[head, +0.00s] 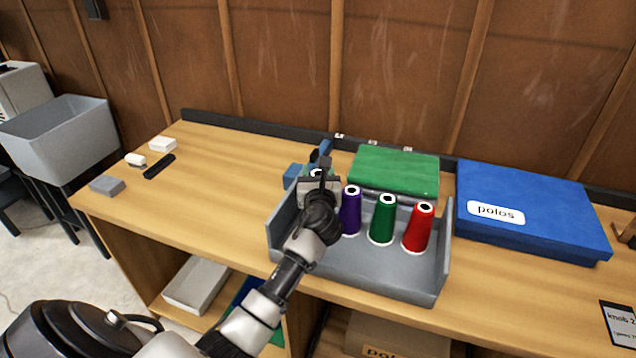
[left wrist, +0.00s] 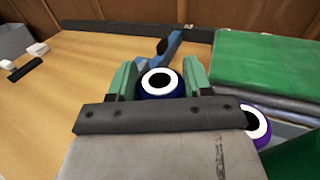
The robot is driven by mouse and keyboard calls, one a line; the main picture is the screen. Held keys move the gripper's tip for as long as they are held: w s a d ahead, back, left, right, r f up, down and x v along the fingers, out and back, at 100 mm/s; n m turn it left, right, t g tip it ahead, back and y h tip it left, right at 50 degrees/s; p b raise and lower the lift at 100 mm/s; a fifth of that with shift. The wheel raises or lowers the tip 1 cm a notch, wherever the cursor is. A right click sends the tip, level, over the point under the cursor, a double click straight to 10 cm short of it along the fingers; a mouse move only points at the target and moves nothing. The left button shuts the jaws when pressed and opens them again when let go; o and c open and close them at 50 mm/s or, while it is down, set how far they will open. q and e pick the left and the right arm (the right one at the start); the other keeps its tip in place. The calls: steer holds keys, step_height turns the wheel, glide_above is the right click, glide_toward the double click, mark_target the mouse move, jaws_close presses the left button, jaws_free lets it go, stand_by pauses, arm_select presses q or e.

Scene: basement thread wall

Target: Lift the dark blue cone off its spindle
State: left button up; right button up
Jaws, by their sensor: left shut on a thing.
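The dark blue cone (left wrist: 160,96) shows in the left wrist view as a white-ringed top with a dark blue rim, between the two green fingers of my left gripper (left wrist: 159,80). The fingers are shut on it from both sides. In the head view my left gripper (head: 318,176) is at the left end of the grey rack (head: 375,272) and hides most of the cone. Its spindle and base are hidden, so I cannot tell whether it is raised. A purple cone (head: 350,212), a green cone (head: 383,222) and a red cone (head: 418,230) stand upright to the right. My right gripper is not in view.
Behind the rack lie a green folded cloth (head: 395,170) and a blue tool-like object (left wrist: 172,45). A blue box (head: 540,212) labelled "polos" lies right of the rack. Small white and grey items, including a grey block (head: 107,186), lie at the left. The bench between is clear.

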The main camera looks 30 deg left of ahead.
arm_select(q)
step_height(320, 180, up, 15)
steer(key=p, duration=0.2)
steer(key=shift+r, duration=0.2)
steer(key=shift+r, duration=0.15)
step_height(320, 180, up, 4)
steer(key=p, duration=0.6)
steer(key=shift+f, duration=0.25)
